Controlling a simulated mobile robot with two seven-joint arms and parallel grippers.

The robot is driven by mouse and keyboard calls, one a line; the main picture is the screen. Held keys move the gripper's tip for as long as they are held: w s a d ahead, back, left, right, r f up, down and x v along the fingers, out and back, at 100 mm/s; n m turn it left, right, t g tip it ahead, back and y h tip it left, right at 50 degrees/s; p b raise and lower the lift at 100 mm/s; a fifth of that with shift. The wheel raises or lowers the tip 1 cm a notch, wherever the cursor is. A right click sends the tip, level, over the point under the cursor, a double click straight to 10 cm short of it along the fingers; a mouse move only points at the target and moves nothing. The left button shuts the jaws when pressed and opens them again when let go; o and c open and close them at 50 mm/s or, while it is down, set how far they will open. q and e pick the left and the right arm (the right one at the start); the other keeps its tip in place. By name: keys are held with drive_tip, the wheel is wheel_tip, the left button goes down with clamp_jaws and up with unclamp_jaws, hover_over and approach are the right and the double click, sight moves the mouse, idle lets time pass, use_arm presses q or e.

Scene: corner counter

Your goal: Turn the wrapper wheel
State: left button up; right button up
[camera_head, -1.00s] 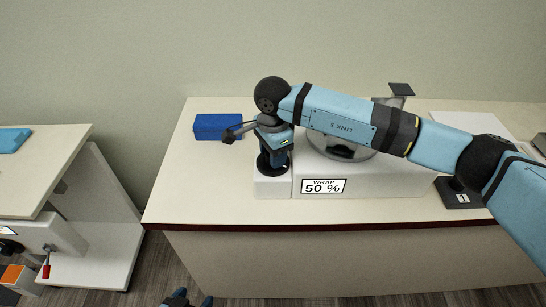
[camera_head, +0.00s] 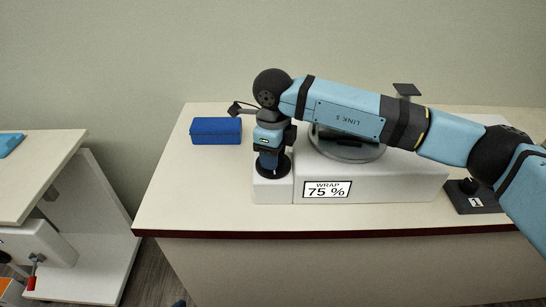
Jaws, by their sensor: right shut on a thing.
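A dark round wheel (camera_head: 284,170) sits on the left end of the machine. My right gripper (camera_head: 270,158) points down onto this wheel and is shut on it; the wrist and gripper hide the exact hold and part of the wheel. My left gripper does not show.
A blue box (camera_head: 216,131) stands on the counter left of the wrapper. A black block with a knob and a "1" label (camera_head: 474,197) lies to the right, near my right arm. The counter's front left is clear. Another white table (camera_head: 35,175) stands at the left.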

drive_tip(key=shift+m, duration=0.7)
drive_tip(key=o, duration=0.9)
drive_tip(key=shift+r, duration=6.95)
